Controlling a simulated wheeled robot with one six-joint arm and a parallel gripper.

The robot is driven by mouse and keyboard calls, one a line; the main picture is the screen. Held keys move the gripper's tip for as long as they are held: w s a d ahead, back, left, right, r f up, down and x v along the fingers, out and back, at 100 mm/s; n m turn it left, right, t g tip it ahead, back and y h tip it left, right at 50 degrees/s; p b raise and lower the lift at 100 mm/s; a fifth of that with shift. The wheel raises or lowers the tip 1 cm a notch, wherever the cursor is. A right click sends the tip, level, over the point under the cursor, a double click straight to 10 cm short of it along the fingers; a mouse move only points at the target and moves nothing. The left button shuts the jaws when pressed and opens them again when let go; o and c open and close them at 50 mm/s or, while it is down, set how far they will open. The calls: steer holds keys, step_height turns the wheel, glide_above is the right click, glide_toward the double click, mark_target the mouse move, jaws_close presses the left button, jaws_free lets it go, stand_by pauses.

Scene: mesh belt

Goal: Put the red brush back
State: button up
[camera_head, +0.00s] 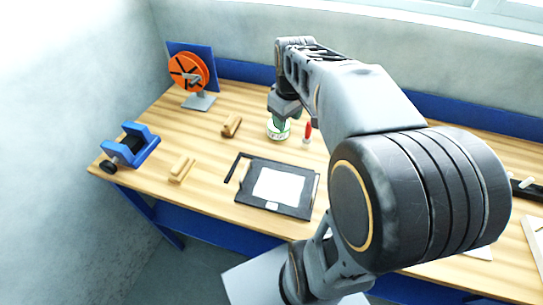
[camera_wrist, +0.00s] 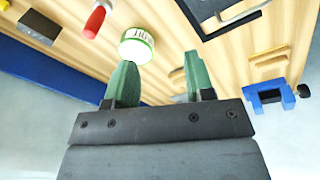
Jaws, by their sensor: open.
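The red brush (camera_head: 308,130) is on the wooden bench just right of a white and green can (camera_head: 278,132). In the wrist view the brush (camera_wrist: 95,22) shows at the upper left with a pale end, outside my fingers. I cannot tell whether it stands or lies. The can also shows in the wrist view (camera_wrist: 137,46), beyond my left finger. My gripper (camera_wrist: 157,72) has its green fingers wide apart with nothing between them. In the head view my gripper (camera_head: 283,108) hangs over or just behind the can, and its fingertips are partly hidden.
A black framed board with a white sheet (camera_head: 276,186) lies in front. Wooden blocks (camera_head: 231,125) (camera_head: 181,168), a blue vise (camera_head: 131,147) and an orange wheel on a stand (camera_head: 188,73) are to the left. My arm hides much of the bench's right side.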

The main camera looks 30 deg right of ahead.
steer(key=s+a+f+m+t, duration=0.2)
steer(key=s+a+f, duration=0.3)
steer(key=s+a, duration=0.3)
steer(key=shift+a+m, duration=0.8)
steer(key=shift+a, duration=0.05)
steer(key=shift+s, duration=0.15)
